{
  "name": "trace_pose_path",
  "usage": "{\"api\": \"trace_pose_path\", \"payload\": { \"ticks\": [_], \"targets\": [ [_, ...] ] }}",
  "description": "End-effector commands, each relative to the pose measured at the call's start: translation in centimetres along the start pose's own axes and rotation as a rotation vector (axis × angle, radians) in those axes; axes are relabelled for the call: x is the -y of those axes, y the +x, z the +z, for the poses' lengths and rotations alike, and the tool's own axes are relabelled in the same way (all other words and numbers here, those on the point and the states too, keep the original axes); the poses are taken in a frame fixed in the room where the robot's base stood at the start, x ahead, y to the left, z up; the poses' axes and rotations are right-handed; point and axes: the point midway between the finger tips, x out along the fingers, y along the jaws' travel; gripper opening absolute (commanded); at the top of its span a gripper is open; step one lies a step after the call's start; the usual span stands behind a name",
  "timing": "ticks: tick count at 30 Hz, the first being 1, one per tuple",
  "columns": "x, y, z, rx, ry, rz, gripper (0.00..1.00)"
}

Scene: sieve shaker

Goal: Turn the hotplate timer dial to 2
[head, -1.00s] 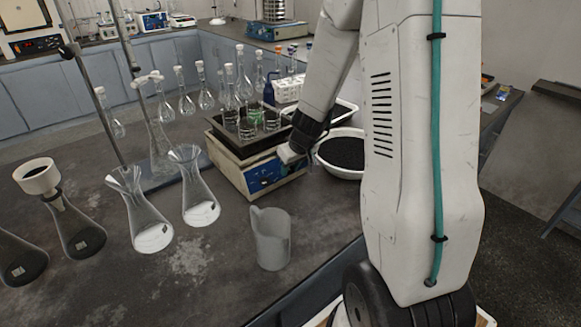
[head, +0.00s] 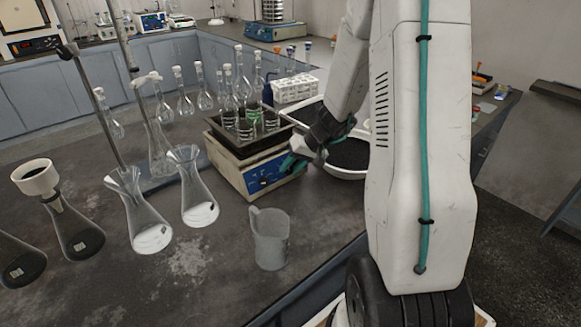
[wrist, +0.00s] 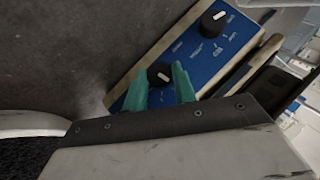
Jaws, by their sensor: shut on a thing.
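The hotplate is a cream box (head: 231,176) with a blue front panel (head: 265,176) and a dark tray of glassware on top. In the wrist view its blue panel (wrist: 190,60) carries two black dials with white pointer marks. The nearer dial (wrist: 159,74) sits between the teal fingertips of my gripper (wrist: 161,84), which is shut on it. The farther dial (wrist: 213,22) is free. The printed markings are too small to read, so I cannot tell the number pointed at. In the head view my gripper (head: 291,164) is at the right end of the panel.
A white basin (head: 343,175) of dark grains stands just right of my gripper. A glass beaker (head: 271,240) stands in front of the hotplate, and conical flasks (head: 197,190) stand to the left. A white tube rack (head: 295,88) is behind. Bare bench lies around the beaker.

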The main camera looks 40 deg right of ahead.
Motion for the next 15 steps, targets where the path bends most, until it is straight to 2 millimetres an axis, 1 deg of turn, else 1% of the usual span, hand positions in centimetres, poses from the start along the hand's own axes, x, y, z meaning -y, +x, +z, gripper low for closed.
{"api": "trace_pose_path", "payload": {
  "ticks": [6,15],
  "targets": [
    [-0.29,-0.01,0.01,0.004,0.082,-0.080,0.04],
    [-0.31,0.01,0.05,0.007,0.127,-0.127,0.04]
  ]
}}
